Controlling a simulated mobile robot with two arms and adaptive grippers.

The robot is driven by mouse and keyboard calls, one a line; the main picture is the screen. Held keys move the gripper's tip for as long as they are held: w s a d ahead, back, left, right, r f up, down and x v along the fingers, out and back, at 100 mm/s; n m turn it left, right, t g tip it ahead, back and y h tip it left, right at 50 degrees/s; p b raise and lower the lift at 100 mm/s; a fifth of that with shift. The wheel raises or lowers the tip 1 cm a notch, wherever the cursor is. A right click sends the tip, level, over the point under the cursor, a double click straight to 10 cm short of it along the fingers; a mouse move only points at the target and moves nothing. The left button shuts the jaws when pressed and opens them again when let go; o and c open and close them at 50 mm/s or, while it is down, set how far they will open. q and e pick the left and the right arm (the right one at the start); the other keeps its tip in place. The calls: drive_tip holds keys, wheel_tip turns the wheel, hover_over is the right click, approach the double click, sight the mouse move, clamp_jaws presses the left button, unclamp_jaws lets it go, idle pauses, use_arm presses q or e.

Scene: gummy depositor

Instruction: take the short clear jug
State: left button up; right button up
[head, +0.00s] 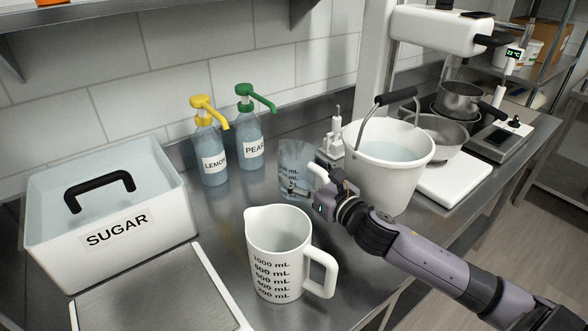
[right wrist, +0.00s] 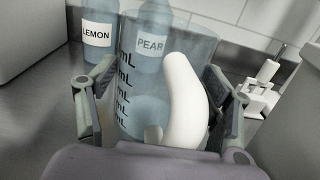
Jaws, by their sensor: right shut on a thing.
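The short clear jug (head: 295,160) stands on the steel counter in the head view, in front of the pear bottle. It is see-through blue-grey with black mL marks and a white handle. In the right wrist view the jug (right wrist: 135,85) fills the middle, with its white handle (right wrist: 185,100) toward me. My right gripper (head: 305,190) is shut on the jug, its fingers on both sides of it in the right wrist view (right wrist: 160,105). The jug looks upright; whether its base touches the counter is hard to tell. My left gripper is not in view.
A white measuring jug (head: 280,238) stands close in front. A white bucket (head: 372,185) of liquid is to the right, a sugar bin (head: 155,215) and a scale (head: 205,290) to the left. Lemon (head: 208,150) and pear (head: 249,130) pump bottles stand behind.

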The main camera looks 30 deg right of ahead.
drive_tip(key=s+d+b, duration=0.1)
drive_tip(key=s, duration=1.2)
drive_tip(key=shift+d, duration=0.2)
drive_tip(key=o, duration=0.7)
drive_tip(key=shift+c, duration=0.2)
drive_tip(key=c, duration=1.1)
drive_tip(key=shift+c, duration=0.2)
drive_tip(key=shift+s, duration=0.1)
